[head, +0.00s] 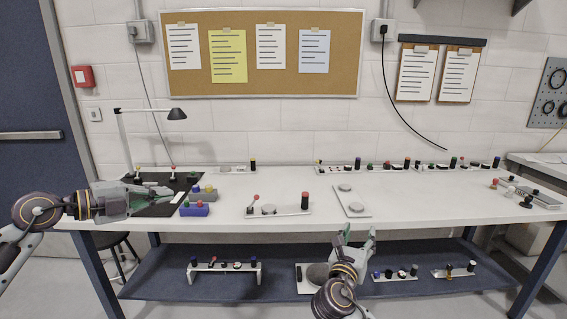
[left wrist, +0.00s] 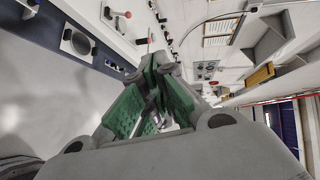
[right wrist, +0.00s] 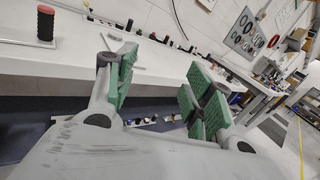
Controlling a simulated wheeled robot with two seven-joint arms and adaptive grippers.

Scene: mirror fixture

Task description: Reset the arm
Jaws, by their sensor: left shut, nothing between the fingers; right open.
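My left arm comes in from the left in the head view, and its gripper (head: 168,191) hangs over the left end of the table, above a black mat (head: 160,209). It is shut with nothing held; its green finger pads also show in the left wrist view (left wrist: 163,78). My right gripper (head: 356,238) is at the table's front edge, right of the middle, pointing away from me. It is open and empty, with a clear gap between its pads in the right wrist view (right wrist: 155,78).
Blue and grey button boxes (head: 195,209) stand just right of the left gripper. A white panel with a red lever and red cylinder (head: 280,211) and a plate with two discs (head: 351,201) lie on the white table (head: 420,205). A lower shelf (head: 225,286) holds more panels.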

